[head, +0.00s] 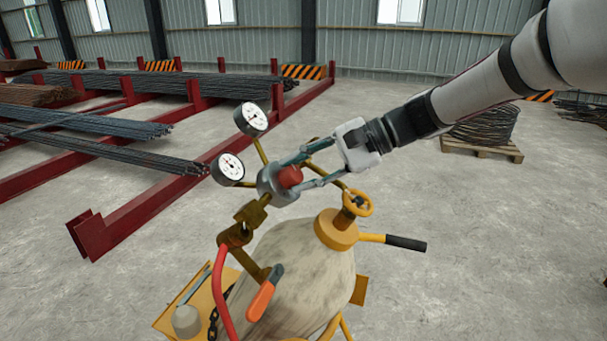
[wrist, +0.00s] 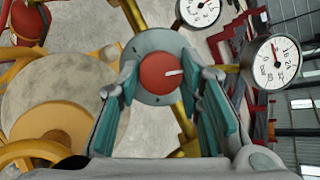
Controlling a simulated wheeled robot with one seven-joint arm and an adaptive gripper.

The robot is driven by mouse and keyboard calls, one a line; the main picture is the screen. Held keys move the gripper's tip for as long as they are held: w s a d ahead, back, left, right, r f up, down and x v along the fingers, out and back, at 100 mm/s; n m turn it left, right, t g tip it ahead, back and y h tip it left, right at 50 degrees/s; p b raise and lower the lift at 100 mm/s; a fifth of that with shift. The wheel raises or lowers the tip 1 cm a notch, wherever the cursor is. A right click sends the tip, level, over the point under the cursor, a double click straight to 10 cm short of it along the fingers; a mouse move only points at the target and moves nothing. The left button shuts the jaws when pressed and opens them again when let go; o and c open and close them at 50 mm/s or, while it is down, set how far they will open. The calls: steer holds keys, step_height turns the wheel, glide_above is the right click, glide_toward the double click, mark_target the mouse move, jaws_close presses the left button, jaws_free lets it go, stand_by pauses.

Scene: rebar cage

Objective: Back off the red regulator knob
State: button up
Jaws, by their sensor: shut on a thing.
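The red regulator knob (head: 290,176) sits on the grey round regulator body (head: 268,187), above the cylinder on the cart. In the wrist view the knob (wrist: 161,73) shows face-on with a short white mark pointing right. My gripper (head: 299,168) reaches in from the upper right, its two fingers on either side of the knob. In the wrist view my gripper (wrist: 163,80) has its teal finger pads left and right of the knob, shut on it. The exact contact at the knob's rim is hard to see.
Two dial gauges (head: 250,119) (head: 228,168) stand on brass stems left of the regulator. A yellow valve handwheel (head: 358,203) and a black-gripped cart handle (head: 405,243) lie to the right. An orange-handled torch (head: 265,293) and red hose (head: 222,290) hang in front.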

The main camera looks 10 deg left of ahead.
steer(key=n+b, duration=0.1)
steer(key=n, duration=0.3)
steer(key=shift+w+g+h, duration=0.1)
steer(key=shift+g+h, duration=0.2)
steer(key=shift+h, duration=0.1)
steer(key=n+h+b, duration=0.1)
steer(key=n, duration=0.2)
steer(key=shift+a+n, duration=0.1)
steer(key=shift+n, duration=0.2)
steer(key=n+h+b, duration=0.1)
steer(key=n, duration=0.2)
steer(key=n+h+b, duration=0.1)
steer(key=n, duration=0.2)
steer(key=shift+a+r, duration=0.1)
steer(key=shift+r, duration=0.05)
steer(key=n+t+h+b, duration=0.1)
steer(key=n, duration=0.2)
steer(key=n+t+b, duration=0.1)
steer(key=n+b, duration=0.1)
steer(key=n, duration=0.1)
steer(key=shift+n+h, duration=0.3)
steer(key=n+b, duration=0.1)
steer(key=n+t+b, duration=0.1)
steer(key=shift+s+a+n, duration=0.1)
steer(key=shift+s+n, duration=0.1)
steer(key=shift+n, duration=0.2)
steer(key=shift+s+n+t+b, duration=0.1)
steer(key=shift+n+t+b, duration=0.4)
steer(key=shift+n+b, duration=0.6)
steer(key=shift+r, duration=0.1)
